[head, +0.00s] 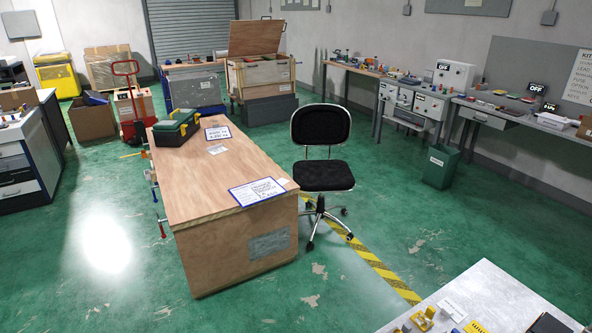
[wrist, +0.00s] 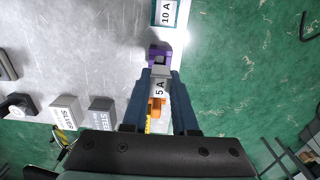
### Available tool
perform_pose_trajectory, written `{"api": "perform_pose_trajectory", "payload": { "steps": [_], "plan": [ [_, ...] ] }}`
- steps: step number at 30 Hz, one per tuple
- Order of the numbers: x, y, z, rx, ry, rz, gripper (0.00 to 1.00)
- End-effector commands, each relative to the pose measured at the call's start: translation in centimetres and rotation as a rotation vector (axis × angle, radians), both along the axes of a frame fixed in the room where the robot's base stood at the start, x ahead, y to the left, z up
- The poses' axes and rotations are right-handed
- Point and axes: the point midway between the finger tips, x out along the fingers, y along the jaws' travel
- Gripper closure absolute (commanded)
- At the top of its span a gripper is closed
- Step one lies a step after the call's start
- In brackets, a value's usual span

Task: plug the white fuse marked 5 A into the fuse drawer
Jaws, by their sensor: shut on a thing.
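In the wrist view my gripper (wrist: 160,76) has its two dark blue fingers closed on the white fuse marked 5 A (wrist: 159,88). The mark faces the camera, between the fingers. An orange piece (wrist: 156,105) shows at the near end of the fuse. A purple piece (wrist: 158,53) shows just beyond the fingertips; I cannot tell whether it touches the fuse. I cannot make out the fuse drawer in either view. My gripper does not show in the head view.
In the wrist view a 10 A label (wrist: 167,13) lies ahead, by the edge of a grey metal top (wrist: 85,45). Grey blocks marked SILVER (wrist: 66,110) and STEEL (wrist: 101,110) stand left. Green floor is right. The head view shows a wooden crate (head: 240,240) and chair (head: 322,176).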

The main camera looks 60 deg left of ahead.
Motion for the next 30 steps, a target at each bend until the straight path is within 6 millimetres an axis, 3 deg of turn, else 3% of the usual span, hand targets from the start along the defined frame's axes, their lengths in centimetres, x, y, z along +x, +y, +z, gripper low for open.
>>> {"api": "perform_pose_trajectory", "payload": {
  "steps": [18, 30],
  "plan": [
    [0.0, 0.0, 4.0, 0.000, -0.001, 0.000, 1.00],
    [0.0, 0.0, 4.0, 0.000, 0.000, 0.000, 1.00]
  ]
}}
